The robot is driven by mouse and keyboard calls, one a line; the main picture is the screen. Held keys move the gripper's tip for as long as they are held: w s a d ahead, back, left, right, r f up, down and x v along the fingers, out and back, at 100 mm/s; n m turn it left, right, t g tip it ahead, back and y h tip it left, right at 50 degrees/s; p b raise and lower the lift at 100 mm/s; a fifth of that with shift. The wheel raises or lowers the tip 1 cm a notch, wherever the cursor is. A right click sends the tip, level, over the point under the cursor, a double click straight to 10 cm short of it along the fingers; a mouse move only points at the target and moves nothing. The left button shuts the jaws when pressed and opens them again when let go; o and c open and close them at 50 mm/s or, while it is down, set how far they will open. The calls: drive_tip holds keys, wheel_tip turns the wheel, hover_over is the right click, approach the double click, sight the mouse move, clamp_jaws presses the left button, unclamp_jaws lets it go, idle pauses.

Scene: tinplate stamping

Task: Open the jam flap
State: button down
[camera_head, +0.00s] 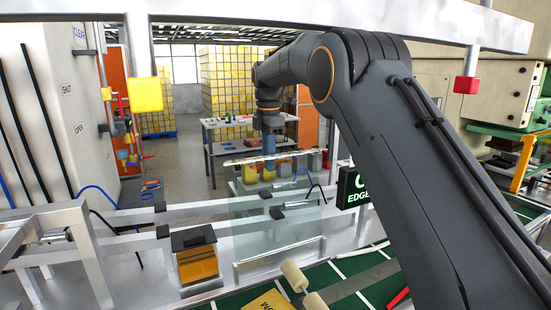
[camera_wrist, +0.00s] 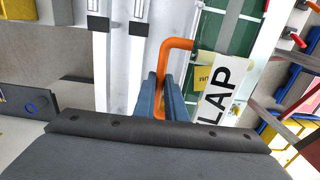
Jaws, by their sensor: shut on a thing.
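The wrist view shows an orange bent handle (camera_wrist: 178,44) beside a white label (camera_wrist: 217,92) whose visible letters read "LAP". My gripper (camera_wrist: 162,84), with blue fingers, is shut on the handle's straight part. In the head view my arm reaches in from the right and my gripper (camera_head: 270,148) points down at the machine's far side; the handle cannot be made out there. A clear panel (camera_head: 277,235) stands below and in front of the gripper. Whether this panel is the jam flap, and how far the flap is open, I cannot tell.
White rails (camera_head: 180,215) cross the machine front. A black-and-orange box (camera_head: 197,262) sits at left, and a black sign (camera_head: 355,188) with green letters stands right of the clear panel. A yellow block (camera_head: 145,94) and a red block (camera_head: 466,84) hang from the top beam.

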drive_tip(key=shift+w+a+f+g, duration=0.3)
drive_tip(key=shift+w+f+g, duration=0.2)
drive_tip(key=shift+w, duration=0.3)
drive_tip(key=c, duration=2.1)
unclamp_jaws()
drive_tip(key=shift+r, duration=0.1)
drive_tip(key=shift+r, duration=0.1)
drive_tip(key=shift+w+a+r+p, duration=0.1)
drive_tip(key=shift+r+p, duration=0.45)
drive_tip(key=shift+r, duration=1.35)
drive_tip(key=shift+w+r+p, duration=0.1)
drive_tip(key=shift+r+p, duration=0.4)
drive_tip(key=shift+r, duration=1.4)
